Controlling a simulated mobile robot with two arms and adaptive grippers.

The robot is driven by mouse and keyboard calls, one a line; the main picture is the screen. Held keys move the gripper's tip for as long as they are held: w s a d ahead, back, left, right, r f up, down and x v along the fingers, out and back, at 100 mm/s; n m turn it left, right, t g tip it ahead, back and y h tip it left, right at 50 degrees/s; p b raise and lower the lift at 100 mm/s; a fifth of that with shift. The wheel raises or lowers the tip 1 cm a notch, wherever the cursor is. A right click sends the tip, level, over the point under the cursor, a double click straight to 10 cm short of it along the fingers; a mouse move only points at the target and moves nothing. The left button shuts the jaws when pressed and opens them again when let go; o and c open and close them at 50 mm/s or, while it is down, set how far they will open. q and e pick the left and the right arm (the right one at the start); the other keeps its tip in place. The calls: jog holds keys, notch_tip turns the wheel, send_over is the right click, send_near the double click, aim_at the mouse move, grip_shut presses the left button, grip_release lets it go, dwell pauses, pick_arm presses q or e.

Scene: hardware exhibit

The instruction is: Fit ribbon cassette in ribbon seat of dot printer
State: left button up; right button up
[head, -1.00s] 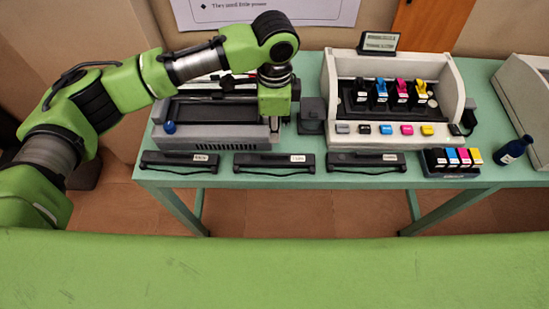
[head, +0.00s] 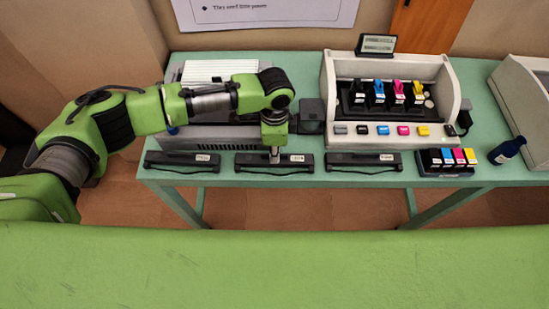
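Three long black ribbon cassettes lie in a row along the front of the green table: a left one (head: 180,161), a middle one (head: 255,162) and a right one (head: 362,162). Each has a small white label. The dot printer (head: 225,141) is the grey machine behind the left and middle cassettes. My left arm crosses over it and hides its ribbon seat. My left gripper (head: 275,156) points down at the middle cassette, near its label. The fingertips are too small to show whether they are apart or touch it. My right gripper is out of view.
A white inkjet printer (head: 333,95) with coloured cartridges stands right of the dot printer, a small dark box (head: 312,115) between them. A cartridge tray (head: 434,169) and a blue bottle (head: 507,150) are at the right. The table's front edge lies close before the cassettes.

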pick_arm(q)
grip_shut()
